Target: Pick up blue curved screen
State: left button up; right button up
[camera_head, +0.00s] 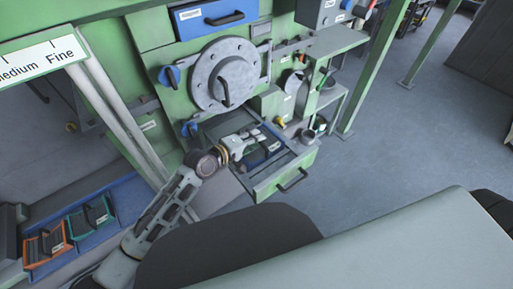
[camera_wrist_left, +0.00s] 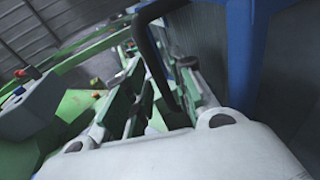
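The blue curved screen (camera_head: 262,157) lies in the open green drawer under the round grey hatch. My left gripper (camera_head: 256,142) is over it and hides part of it. In the left wrist view, the screen's blue rim and grey surface (camera_wrist_left: 246,60) fill the right side. Its dark handle (camera_wrist_left: 152,55) reaches down between the fingers of my left gripper (camera_wrist_left: 160,88). The fingers look apart, with a gap beside the handle; a firm hold does not show. My right gripper is out of view.
The drawer (camera_head: 290,180) has green walls close around the gripper. A blue tray (camera_head: 130,205) at left holds an orange-framed screen (camera_head: 46,247) and a green-framed screen (camera_head: 90,217).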

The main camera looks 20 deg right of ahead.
pick_arm(q)
jog(key=shift+w+d+f, duration=0.2)
jog(key=shift+w+d, duration=0.05)
jog(key=shift+d, duration=0.25)
grip_shut()
